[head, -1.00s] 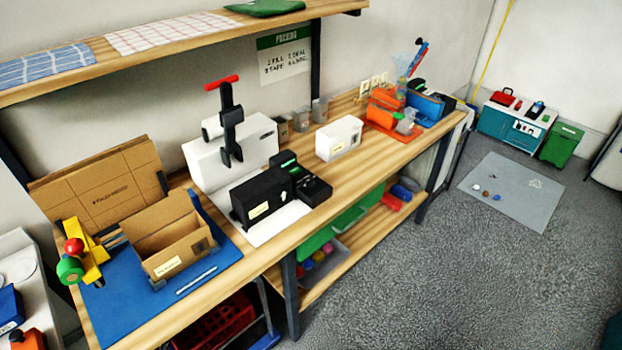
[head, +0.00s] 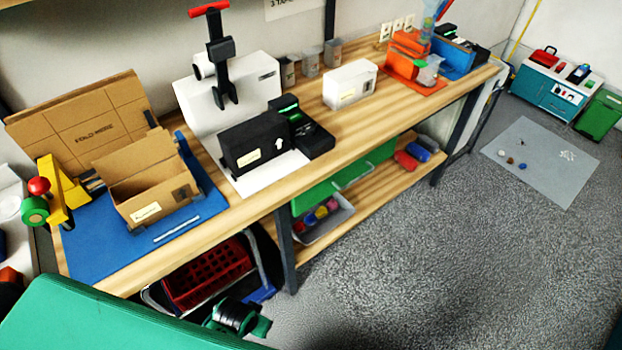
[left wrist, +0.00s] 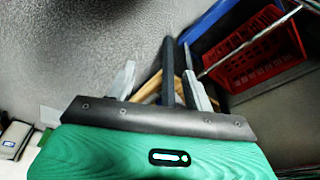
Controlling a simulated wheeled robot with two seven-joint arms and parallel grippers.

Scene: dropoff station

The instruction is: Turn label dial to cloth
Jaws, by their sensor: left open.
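I cannot make out a dial marked with cloth. A black boxy device (head: 252,150) with a small label and a white arrow on its side stands on a white sheet on the bench. A lower black unit (head: 312,138) with a green strip adjoins it. A small white device (head: 349,86) with a grey end panel stands farther right on the bench. My left gripper (left wrist: 164,82) is open and empty in the left wrist view, above the floor near the red crate. In the head view I cannot pick out its fingertips. My right gripper is not in view.
A white press (head: 228,95) with a red handle stands behind the black device. An open cardboard box (head: 150,190) sits on a blue mat (head: 100,250) at left. A red crate (head: 207,275) is under the bench; it also shows in the left wrist view (left wrist: 262,50).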

